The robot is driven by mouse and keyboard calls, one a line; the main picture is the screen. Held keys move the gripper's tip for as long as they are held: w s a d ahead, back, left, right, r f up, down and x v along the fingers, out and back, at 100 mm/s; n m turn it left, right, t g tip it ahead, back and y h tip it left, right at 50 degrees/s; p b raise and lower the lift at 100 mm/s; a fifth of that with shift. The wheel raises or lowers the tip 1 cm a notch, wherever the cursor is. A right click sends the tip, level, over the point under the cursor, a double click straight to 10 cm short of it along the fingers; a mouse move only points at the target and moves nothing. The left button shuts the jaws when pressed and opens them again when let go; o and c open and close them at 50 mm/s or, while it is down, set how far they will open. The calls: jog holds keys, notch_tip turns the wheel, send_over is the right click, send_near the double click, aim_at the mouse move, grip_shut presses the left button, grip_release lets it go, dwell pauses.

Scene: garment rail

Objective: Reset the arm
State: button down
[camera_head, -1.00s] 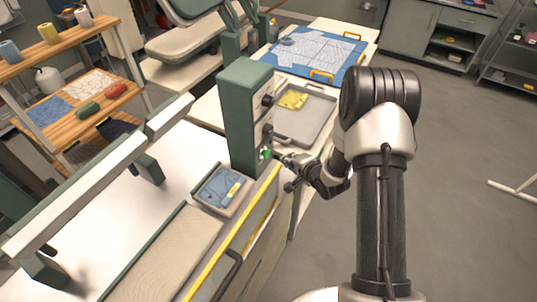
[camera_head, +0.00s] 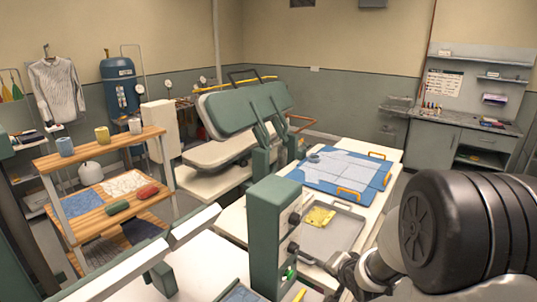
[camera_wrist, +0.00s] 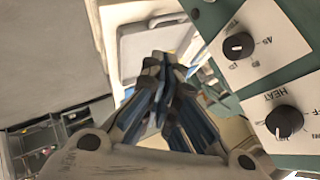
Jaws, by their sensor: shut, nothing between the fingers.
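My gripper (camera_wrist: 160,75) is shut and empty in the wrist view, its fingertips together in the middle of the picture. A green control panel with two black knobs stands close on its right, the upper knob (camera_wrist: 239,46) and the lower knob (camera_wrist: 284,121), which is marked HEAT. In the head view my arm comes in from the lower right and reaches beside the green control column (camera_head: 272,235). The fingertips are hard to make out there, partly hidden by the arm and the bottom of the picture.
A padded press (camera_head: 240,110) stands further back. A wooden shelf unit (camera_head: 110,206) is at left.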

jog(key=s+r+n+g+h+b, duration=0.1)
jog(key=s+r+n+b, duration=0.1)
jog(key=s+r, duration=0.45)
jog(key=s+r+n+g+h+b, duration=0.1)
jog(key=s+r+n, duration=0.15)
jog(key=s, duration=0.65)
jog(key=s+a+n+g+y+b, duration=0.1)
jog(key=s+a+n+g+b, duration=0.1)
jog(key=s, duration=1.6)
jog(key=shift+s+a+r+n+g+b, duration=0.4)
jog(key=shift+a+n+b, duration=0.1)
jog(key=shift+a+n, duration=0.65)
jog(key=shift+f, duration=0.1)
